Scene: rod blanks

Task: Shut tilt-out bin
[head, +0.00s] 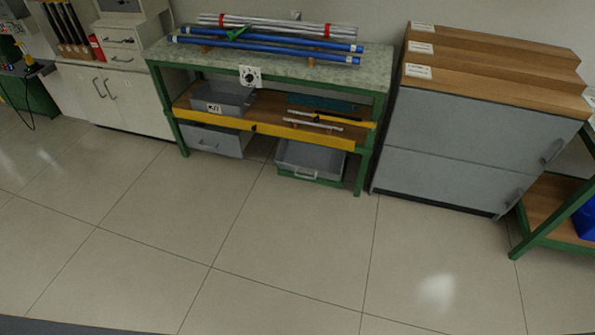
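Neither of my grippers is in view. A grey bin or drawer (309,174) with a light handle stands out at the bottom right of the green-framed bench, and its open top shows its inside. Another grey drawer front (216,141) with a handle is at the bottom left of the same bench. The grey cabinet (470,128) at the right has two large fronts, one above the other, each with a handle near its right side; both look flush. I cannot tell for sure which of these is the tilt-out bin.
The bench top (215,57) carries blue rods (265,47) and silver rods. A grey tray (222,97) and short rods lie on the middle shelf. A white cabinet (115,98) stands at left, a green-legged table (560,208) at right. The tiled floor (290,245) in front is clear.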

